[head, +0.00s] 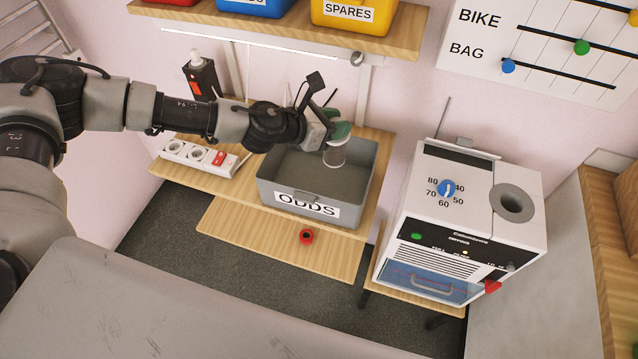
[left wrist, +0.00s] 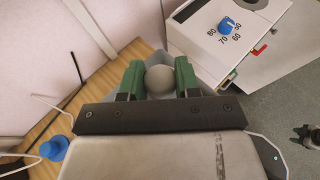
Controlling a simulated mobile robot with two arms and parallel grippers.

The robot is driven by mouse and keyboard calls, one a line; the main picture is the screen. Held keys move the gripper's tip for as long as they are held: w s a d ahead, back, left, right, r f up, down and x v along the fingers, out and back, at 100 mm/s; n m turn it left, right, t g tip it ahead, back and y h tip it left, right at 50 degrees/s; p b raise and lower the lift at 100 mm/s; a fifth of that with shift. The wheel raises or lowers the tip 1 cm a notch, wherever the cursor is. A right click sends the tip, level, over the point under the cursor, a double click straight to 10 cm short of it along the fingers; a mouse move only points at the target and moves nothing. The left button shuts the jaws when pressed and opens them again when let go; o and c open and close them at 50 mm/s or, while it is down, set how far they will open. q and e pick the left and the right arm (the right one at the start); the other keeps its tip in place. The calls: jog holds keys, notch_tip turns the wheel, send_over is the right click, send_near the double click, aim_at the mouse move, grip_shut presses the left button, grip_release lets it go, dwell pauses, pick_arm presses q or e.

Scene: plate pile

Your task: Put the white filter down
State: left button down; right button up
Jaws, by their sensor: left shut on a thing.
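My left gripper (head: 338,137) has green fingers and is shut on the white filter (head: 334,156), a small pale cylinder. In the head view the filter hangs below the fingers, over the grey bin labelled ODDS (head: 366,172). I cannot tell its exact height above the bin floor. In the left wrist view the round end of the filter (left wrist: 159,81) shows between the two green fingers of the left gripper (left wrist: 159,78).
A white machine with a blue dial (head: 447,188) stands right of the bin. A red ring (head: 306,237) lies on the lower board. A shelf with coloured bins (head: 285,31) is above.

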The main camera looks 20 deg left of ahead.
pick_arm(q)
jog(key=shift+w+a+f+m, duration=0.2)
jog(key=shift+a+f+m, duration=0.1)
jog(key=shift+f, duration=0.15)
jog(key=shift+a+f+g+h, duration=0.2)
jog(key=shift+f+g+h, duration=0.1)
jog(key=shift+w+a+f, duration=0.2)
jog(key=shift+a+f, duration=0.3)
notch_tip(320, 180, down, 11)
jog(key=a+b, duration=0.1)
jog(key=b, duration=0.1)
jog(key=shift+w+a+m+h, duration=0.25)
jog(key=shift+a+m+h, duration=0.05)
jog(key=shift+a+m, duration=0.1)
pick_arm(e)
notch_tip(320, 180, down, 2)
jog(key=shift+w+a+f, duration=0.1)
jog(key=shift+a+f, duration=0.05)
jog(key=shift+f, duration=0.05)
jog(key=shift+a, duration=0.1)
pick_arm(q)
jog(key=shift+b, duration=0.3)
pick_arm(e)
jog(key=shift+f, duration=0.1)
